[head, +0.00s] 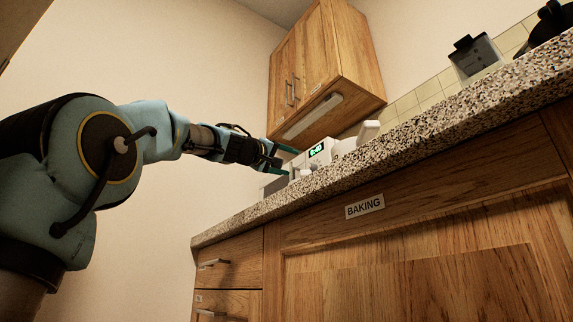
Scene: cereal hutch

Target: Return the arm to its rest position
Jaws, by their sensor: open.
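My arm (160,135) reaches from the left side of the head view toward the far end of the counter. My gripper (287,160) is open, with two green fingers apart, near the front edge of the countertop. No object shows clearly between the fingers. Small pale items stand just beyond the fingers, and I cannot tell whether the gripper touches any of them.
A granite countertop (430,128) runs along the right above wooden cabinets, one labelled BAKING (365,206). A white appliance with a lit clock (317,150) stands near the gripper. A wooden wall cabinet (320,65) hangs above. Open space lies left of the counter.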

